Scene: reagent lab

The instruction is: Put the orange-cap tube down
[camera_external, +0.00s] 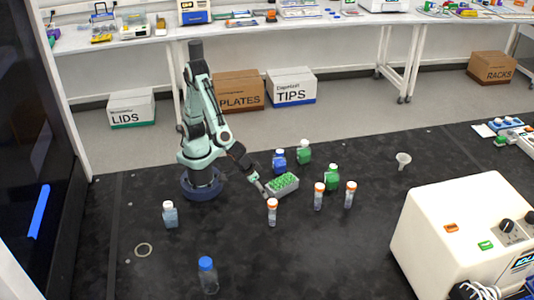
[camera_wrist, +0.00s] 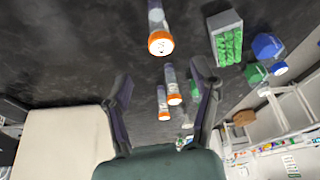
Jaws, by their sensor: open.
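Three orange-cap tubes stand upright on the black bench in the external view: a near one (camera_external: 272,213), a middle one (camera_external: 319,198) and a right one (camera_external: 350,196). My gripper (camera_external: 264,191) is low, just behind and left of the near tube. In the wrist view my gripper (camera_wrist: 160,72) is open, its fingers wide apart. One orange-cap tube (camera_wrist: 158,28) shows large above the fingertips, with clear space around its cap. The other two (camera_wrist: 173,86) (camera_wrist: 162,102) appear smaller, farther off in the gap between the fingers. I cannot tell whether any finger touches a tube.
A grey rack with green contents (camera_external: 284,184) stands beside my gripper. Blue (camera_external: 279,162) and green bottles (camera_external: 304,152) (camera_external: 332,178) stand behind. A pale blue bottle (camera_external: 170,215), a blue-cap bottle (camera_external: 208,278) and a white machine (camera_external: 425,235) stand apart. The front-middle bench is clear.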

